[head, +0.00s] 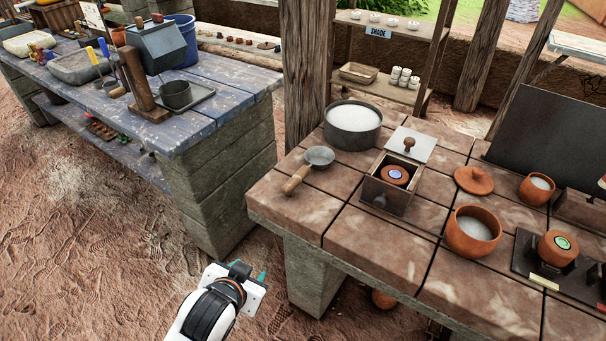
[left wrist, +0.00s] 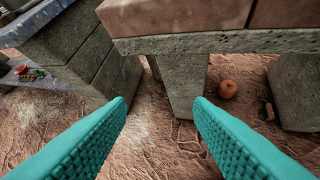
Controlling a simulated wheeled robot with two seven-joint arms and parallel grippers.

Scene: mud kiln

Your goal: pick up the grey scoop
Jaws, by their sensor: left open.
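The grey scoop (head: 319,157) lies on the tiled table near its left end. Its bowl points to the back right and its wooden handle (head: 296,180) points toward the front left edge. My left gripper (head: 251,273) is in front of the table, lower than its top and apart from the scoop. In the left wrist view its two teal fingers (left wrist: 160,105) are spread wide with nothing between them. The scoop does not show in that view. My right gripper is not in view.
A grey pot of white material (head: 353,124) stands behind the scoop. A small box (head: 388,195) with a round clay piece sits right of it. The table edge (left wrist: 215,42) and a stone leg (left wrist: 181,85) are ahead of the fingers. A blue bench (head: 215,95) stands left, across a gap.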

